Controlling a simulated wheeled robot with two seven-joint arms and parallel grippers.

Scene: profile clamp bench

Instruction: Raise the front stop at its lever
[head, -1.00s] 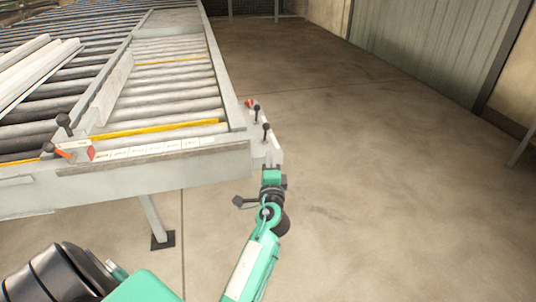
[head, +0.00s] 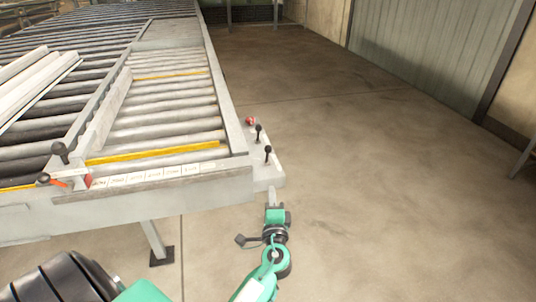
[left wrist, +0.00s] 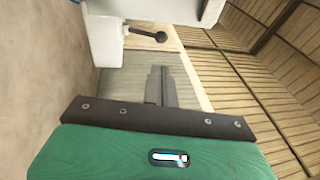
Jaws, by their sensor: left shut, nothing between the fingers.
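The bench has two upright black-knobbed levers on its right corner bracket, a nearer one (head: 267,152) and a farther one (head: 258,133). I cannot tell which one works the front stop. A yellow strip (head: 155,152) lies across the front of the roller bed; I cannot tell whether it is the front stop or whether it is up. My left gripper (head: 272,192) is shut and empty, just below and in front of the bracket in the head view. In the left wrist view its fingers (left wrist: 160,85) point towards a black-knobbed lever (left wrist: 148,35), apart from it. My right gripper is not in view.
A red knob (head: 250,120) sits on the bracket behind the levers. Another black-knobbed clamp (head: 59,152) with an orange-red handle stands at the front left. Pale profiles (head: 38,80) lie on the rollers at left. The floor (head: 380,180) to the right is clear.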

